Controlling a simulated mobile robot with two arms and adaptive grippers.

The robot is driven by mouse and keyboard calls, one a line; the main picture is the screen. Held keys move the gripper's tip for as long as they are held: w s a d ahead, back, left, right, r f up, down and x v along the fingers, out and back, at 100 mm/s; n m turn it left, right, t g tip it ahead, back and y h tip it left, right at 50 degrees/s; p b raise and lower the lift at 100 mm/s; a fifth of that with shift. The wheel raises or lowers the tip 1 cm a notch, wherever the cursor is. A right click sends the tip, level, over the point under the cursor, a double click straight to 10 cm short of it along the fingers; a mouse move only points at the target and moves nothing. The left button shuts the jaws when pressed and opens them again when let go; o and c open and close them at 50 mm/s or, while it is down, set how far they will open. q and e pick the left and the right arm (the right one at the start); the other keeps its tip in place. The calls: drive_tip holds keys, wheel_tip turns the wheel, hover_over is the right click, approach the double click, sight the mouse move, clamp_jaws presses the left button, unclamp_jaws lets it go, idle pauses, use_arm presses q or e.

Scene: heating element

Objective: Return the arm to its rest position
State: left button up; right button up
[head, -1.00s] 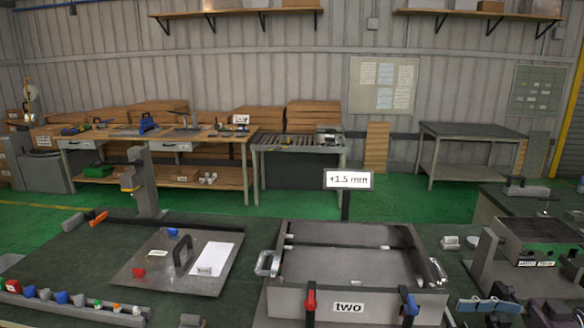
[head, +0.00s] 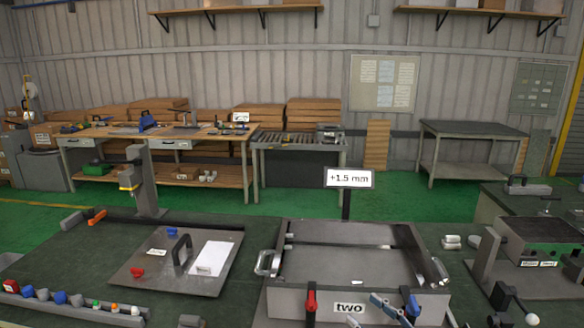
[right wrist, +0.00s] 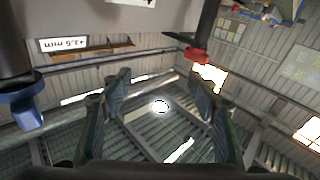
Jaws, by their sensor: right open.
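My right gripper (head: 390,308) is low in the head view, in front of the metal box (head: 330,301) labelled "two". It is near the blue clamp handle (head: 411,303); I cannot tell whether they touch. In the right wrist view its two fingers (right wrist: 157,84) stand apart with nothing between them, against the roof and wall. The red clamp handle (right wrist: 197,55) shows beyond the right finger and the blue handle (right wrist: 22,108) at the left edge. Most of my right arm is hidden. My left gripper is not in view.
A "+1.5 mm" sign (head: 348,179) stands behind the box. A plate (head: 150,281) with a black handle lies to the left, near a row of coloured knobs (head: 60,297). A grey fixture (head: 542,240) stands at right. Green floor (head: 300,212) lies beyond the bench.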

drive_tip(key=s+f+m+h, duration=0.1)
drive_tip(key=f+h, duration=0.1)
drive_tip(key=s+f+m+h, duration=0.1)
drive_tip(key=f+m+h, duration=0.1)
drive_tip(key=h, duration=0.1)
drive_tip(key=s+f+m+h, duration=0.1)
drive_tip(key=f+m+h, duration=0.1)
drive_tip(key=shift+s+a+f, duration=0.2)
drive_tip(key=shift+s+f, duration=0.05)
drive_tip(key=shift+f, duration=0.1)
drive_tip(key=s+d+f+m+g+h, duration=0.1)
drive_tip(key=s+f+g+h, duration=0.2)
drive_tip(key=s, duration=0.7)
drive_tip(key=s+d+f+g, duration=0.1)
drive_tip(key=s+f+g, duration=0.3)
drive_tip(key=s, duration=0.7)
drive_tip(key=s+d+f+m+g+h, duration=0.15)
drive_tip(key=s+g, duration=0.25)
drive_tip(key=s, duration=0.6)
wheel_tip(320, 180, down, 33)
drive_tip(key=s+g+b, duration=0.2)
drive_tip(key=b, duration=0.4)
drive_tip(key=s+d+f+g+b, duration=0.1)
drive_tip(key=s+f+b, duration=0.3)
drive_tip(key=s+f, duration=1.2)
wheel_tip(320, 180, down, 4)
drive_tip(key=shift+s+d+f+n, duration=0.1)
drive_tip(key=shift+s+d+n, duration=0.3)
drive_tip(key=shift+d, duration=0.5)
